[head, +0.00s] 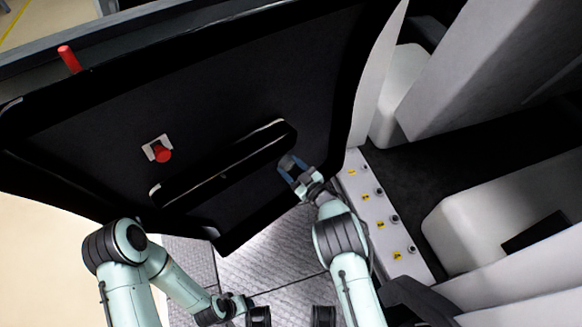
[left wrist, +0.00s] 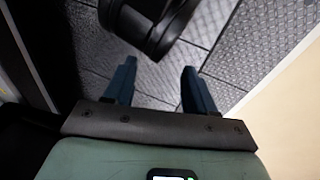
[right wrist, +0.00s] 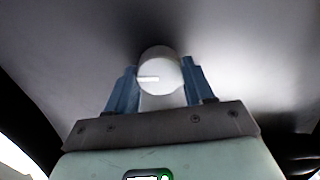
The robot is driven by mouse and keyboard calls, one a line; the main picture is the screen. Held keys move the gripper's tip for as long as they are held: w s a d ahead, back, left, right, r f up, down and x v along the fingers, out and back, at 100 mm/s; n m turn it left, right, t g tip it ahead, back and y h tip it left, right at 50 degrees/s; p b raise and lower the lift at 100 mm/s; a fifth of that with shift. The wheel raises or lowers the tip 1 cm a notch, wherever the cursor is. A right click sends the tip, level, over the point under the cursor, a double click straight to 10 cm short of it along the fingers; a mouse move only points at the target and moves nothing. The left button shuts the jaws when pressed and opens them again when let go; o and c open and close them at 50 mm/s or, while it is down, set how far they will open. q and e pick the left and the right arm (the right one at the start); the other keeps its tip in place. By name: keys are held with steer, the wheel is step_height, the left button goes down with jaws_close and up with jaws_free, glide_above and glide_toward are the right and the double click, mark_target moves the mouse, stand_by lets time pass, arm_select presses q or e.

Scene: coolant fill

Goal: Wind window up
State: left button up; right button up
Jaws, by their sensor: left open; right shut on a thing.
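The open car door's black inner panel (head: 230,80) fills the upper left of the head view. My right gripper (head: 290,167) is at the panel, just right of the armrest. In the right wrist view it is shut on a round, pale knob (right wrist: 159,72), which looks like the winder's knob. The winder's arm is mostly hidden. My left gripper (head: 247,303) is low over the floor in the head view. Its blue fingers are apart and empty in the left wrist view (left wrist: 158,88). I cannot make out the window glass.
A long black armrest (head: 222,170) runs along the door. A red handle (head: 162,154) on a pale plate and a red pin (head: 69,58) are to its left. A sill strip with several labelled knobs (head: 378,208) and pale seats (head: 500,210) lie right. Metal floor plates (head: 280,250) are below.

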steer(key=n, duration=0.2)
steer(key=shift+n, duration=0.4)
steer(key=n+b, duration=0.1)
steer(key=n, duration=0.2)
steer(key=shift+n, duration=0.3)
steer(key=n+b, duration=0.1)
steer(key=n, duration=0.5)
steer(key=shift+b, duration=0.35)
arm_select(q)
steer(key=shift+t+y, duration=0.3)
steer(key=shift+y, duration=0.1)
steer(key=shift+w+a+f+b, duration=0.1)
steer(key=shift+w+a+f, duration=0.3)
steer(key=shift+f, duration=0.3)
steer(key=shift+w+a+f+b, duration=0.15)
steer(key=shift+w+a+f, duration=0.3)
steer(key=shift+f, duration=0.25)
steer(key=shift+w+a+f+b, duration=0.1)
steer(key=shift+w+a+f, duration=0.3)
steer(key=shift+f, duration=0.3)
arm_select(e)
steer(key=shift+n, duration=2.1)
steer(key=o, duration=1)
arm_select(q)
steer(key=shift+d, duration=0.1)
arm_select(e)
steer(key=shift+o, duration=0.2)
steer(key=shift+d, duration=0.1)
